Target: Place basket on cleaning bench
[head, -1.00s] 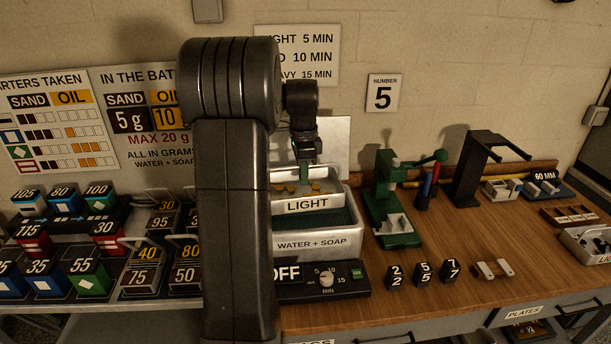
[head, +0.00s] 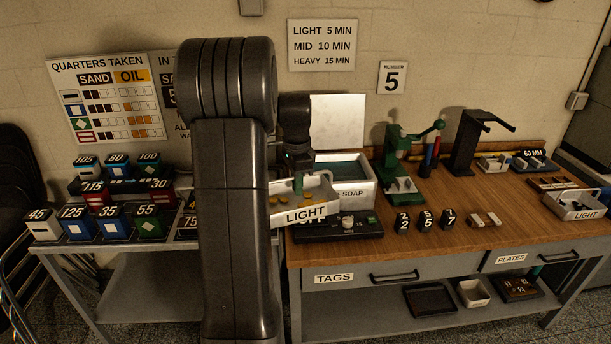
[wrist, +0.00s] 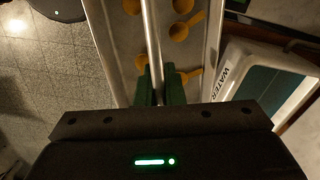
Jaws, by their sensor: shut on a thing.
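The metal basket labelled LIGHT (head: 320,208) hangs from my gripper (head: 298,181) in the head view, with several brass-yellow keys in it. It is in front of the WATER + SOAP tank (head: 362,192) and partly covers the timer box (head: 345,229). In the wrist view the green fingers of my gripper (wrist: 158,86) are closed on the basket's handle bar (wrist: 152,35), and the basket's floor with keys (wrist: 130,45) shows below. The wooden cleaning bench (head: 470,220) stretches to the right. My arm hides the basket's left side.
A second basket labelled LIGHT (head: 577,206) stands at the bench's right end. Number blocks (head: 425,221), a green press (head: 399,170) and a black stand (head: 470,140) occupy the bench. Weight blocks (head: 110,222) fill the left table. The bench's front strip right of the blocks is mostly clear.

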